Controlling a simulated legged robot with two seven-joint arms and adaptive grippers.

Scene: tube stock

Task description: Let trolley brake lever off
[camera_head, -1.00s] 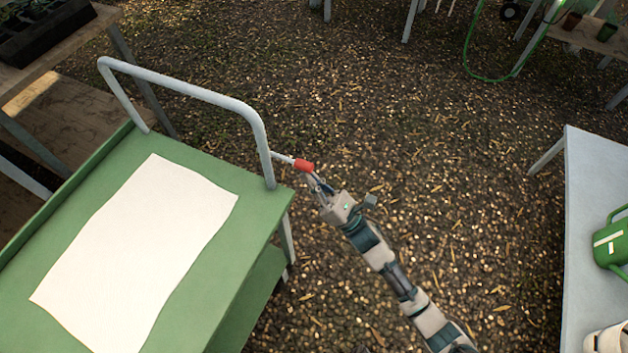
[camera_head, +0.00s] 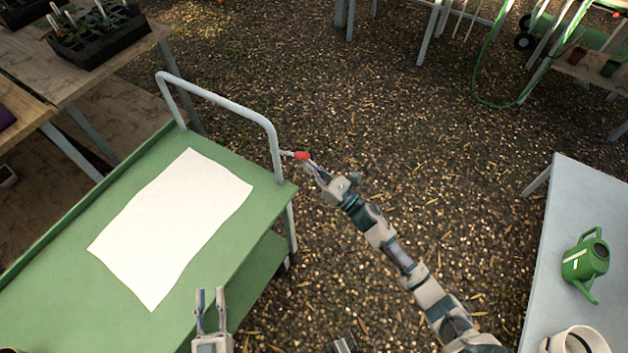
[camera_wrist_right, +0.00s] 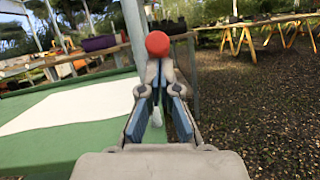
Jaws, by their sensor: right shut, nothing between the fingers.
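The green trolley (camera_head: 250,215) stands at the left with a pale tube handle (camera_head: 225,101). The brake lever is a short pale rod with a red knob (camera_head: 302,155), sticking out right from the handle's near upright. My right gripper (camera_head: 313,170) is just below the knob with its fingers shut and nothing between them. In the right wrist view the red knob (camera_wrist_right: 158,43) shows right at the fingertips (camera_wrist_right: 159,66); whether they touch is unclear. My left gripper (camera_head: 209,292) is open and empty, over the trolley's near right edge.
A white sheet (camera_head: 175,222) lies on the trolley top. A pale table (camera_head: 560,235) at the right holds a green watering can (camera_head: 585,262) and a white pot (camera_head: 577,342). Wooden benches stand at the left. The gravel between is clear.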

